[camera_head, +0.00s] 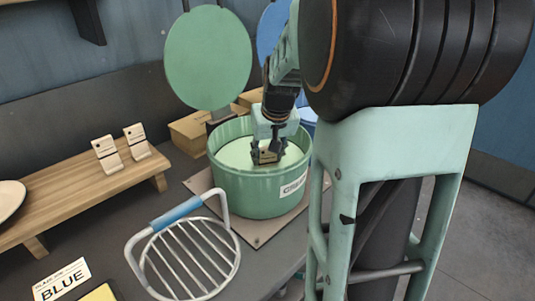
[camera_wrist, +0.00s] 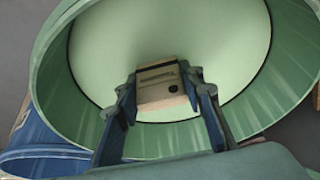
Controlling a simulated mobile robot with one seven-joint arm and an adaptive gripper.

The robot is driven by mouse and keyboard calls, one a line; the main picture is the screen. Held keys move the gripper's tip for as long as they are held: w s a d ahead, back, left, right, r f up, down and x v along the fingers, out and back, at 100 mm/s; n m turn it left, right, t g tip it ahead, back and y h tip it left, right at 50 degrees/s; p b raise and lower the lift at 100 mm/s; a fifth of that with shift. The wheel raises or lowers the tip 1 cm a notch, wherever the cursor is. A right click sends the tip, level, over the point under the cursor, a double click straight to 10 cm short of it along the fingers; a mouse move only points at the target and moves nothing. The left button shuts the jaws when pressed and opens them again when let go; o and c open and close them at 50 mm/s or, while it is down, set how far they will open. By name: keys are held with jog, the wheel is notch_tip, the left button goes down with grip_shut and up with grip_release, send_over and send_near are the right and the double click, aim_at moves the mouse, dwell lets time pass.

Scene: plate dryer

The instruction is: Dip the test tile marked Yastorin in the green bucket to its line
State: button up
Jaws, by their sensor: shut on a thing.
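My gripper (camera_head: 267,154) is shut on a small wooden test tile (camera_head: 268,156). It is inside the green bucket (camera_head: 258,192), above or at the pale green liquid (camera_head: 236,154). In the wrist view the tile (camera_wrist: 162,88) sits between my two fingertips (camera_wrist: 160,95).
Two more tiles (camera_head: 107,154) (camera_head: 137,141) stand on a wooden rack (camera_head: 80,190) at the left. A wire rack with a blue handle (camera_head: 176,213) lies in front of the bucket. A green round lid (camera_head: 208,58) stands behind it. A blue bucket (camera_wrist: 45,140) is beside the green one.

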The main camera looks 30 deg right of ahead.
jog(key=shift+f+b, duration=0.3)
jog(key=shift+f, duration=0.15)
dwell(0.5)
dwell(1.1)
notch_tip(320, 180, up, 14)
jog(key=p, duration=1)
jog(key=shift+r+p, duration=0.15)
jog(key=shift+p, duration=0.15)
dwell(0.6)
jog(key=shift+s, duration=0.1)
dwell(1.9)
